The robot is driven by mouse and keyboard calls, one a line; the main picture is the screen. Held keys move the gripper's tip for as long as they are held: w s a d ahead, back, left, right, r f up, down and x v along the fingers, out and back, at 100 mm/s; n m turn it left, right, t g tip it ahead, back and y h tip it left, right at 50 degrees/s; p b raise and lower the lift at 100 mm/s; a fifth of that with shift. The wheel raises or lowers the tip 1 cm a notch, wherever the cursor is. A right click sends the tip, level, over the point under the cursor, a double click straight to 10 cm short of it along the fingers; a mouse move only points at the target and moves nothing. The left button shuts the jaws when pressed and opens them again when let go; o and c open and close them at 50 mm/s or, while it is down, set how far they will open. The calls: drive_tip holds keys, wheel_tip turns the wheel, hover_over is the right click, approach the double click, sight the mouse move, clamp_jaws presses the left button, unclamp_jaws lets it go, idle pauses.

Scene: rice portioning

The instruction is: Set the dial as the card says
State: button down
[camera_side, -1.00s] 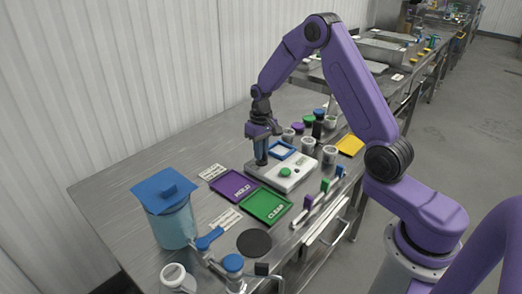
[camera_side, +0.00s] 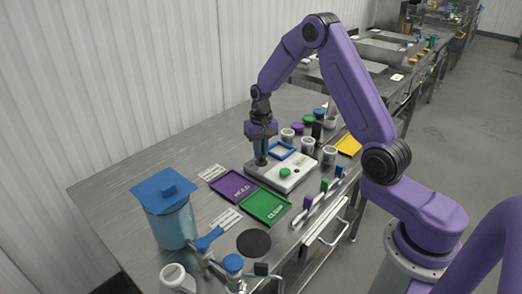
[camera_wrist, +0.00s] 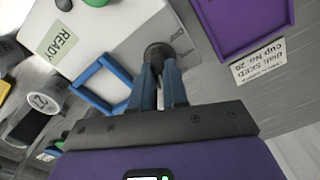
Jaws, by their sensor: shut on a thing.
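The dial (camera_wrist: 157,52) is a dark round knob on the end of a pale device (camera_wrist: 125,28), which also shows in the side view (camera_side: 302,171). My gripper (camera_wrist: 160,68) points down with its two blue-grey fingers shut on the dial; it also shows in the side view (camera_side: 261,162). The fingers hide part of the dial, and I cannot read its setting.
The device bears a READY label (camera_wrist: 62,40), a green button (camera_side: 285,173) and a blue square frame (camera_side: 281,150). A purple tray (camera_side: 232,187) and a green tray (camera_side: 264,206) lie close by. Several cups and lidded jars stand behind. A blue-lidded container (camera_side: 170,212) stands front left.

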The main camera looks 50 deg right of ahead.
drive_tip(key=c, duration=1.1)
unclamp_jaws()
drive_tip(key=shift+c, duration=0.2)
wheel_tip(320, 180, up, 17)
drive_tip(key=shift+r, duration=0.2)
